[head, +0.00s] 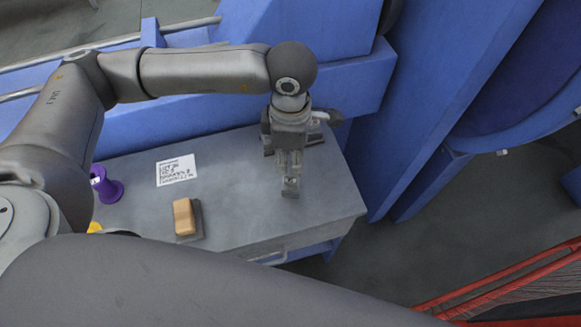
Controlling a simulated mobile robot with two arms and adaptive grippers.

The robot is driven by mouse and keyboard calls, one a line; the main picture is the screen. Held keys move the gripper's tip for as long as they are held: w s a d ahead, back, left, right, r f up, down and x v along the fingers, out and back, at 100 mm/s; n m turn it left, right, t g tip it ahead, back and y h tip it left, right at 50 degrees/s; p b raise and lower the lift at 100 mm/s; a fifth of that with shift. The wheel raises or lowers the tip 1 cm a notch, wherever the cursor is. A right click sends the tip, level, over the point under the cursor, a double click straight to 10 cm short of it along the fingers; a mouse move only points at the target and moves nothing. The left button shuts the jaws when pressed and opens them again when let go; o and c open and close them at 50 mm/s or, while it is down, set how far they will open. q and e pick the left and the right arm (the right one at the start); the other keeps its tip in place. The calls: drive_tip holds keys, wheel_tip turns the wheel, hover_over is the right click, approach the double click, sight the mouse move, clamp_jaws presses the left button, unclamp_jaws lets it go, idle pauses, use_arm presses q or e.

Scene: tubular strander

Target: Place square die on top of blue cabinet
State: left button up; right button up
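My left gripper (290,187) points down over the right part of a grey worktop (235,215). Its fingers look close together, but I cannot tell whether they hold anything. I cannot make out the square die for sure; small grey and metal parts beside and behind the gripper are partly hidden by it. The worktop sits on a body with a blue lower part (322,250) and a handle at the front, which may be the blue cabinet. My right gripper is not in view.
A tan block on a dark base (184,217), a white written sheet (176,170) and a purple spool (107,187) are on the worktop. A yellow item (95,227) is partly hidden. Blue machine parts rise behind and right. Red bars (500,280) are at lower right, with grey floor between.

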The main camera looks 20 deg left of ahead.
use_arm(q)
drive_tip(key=shift+r, duration=2.1)
drive_tip(key=shift+f, duration=0.1)
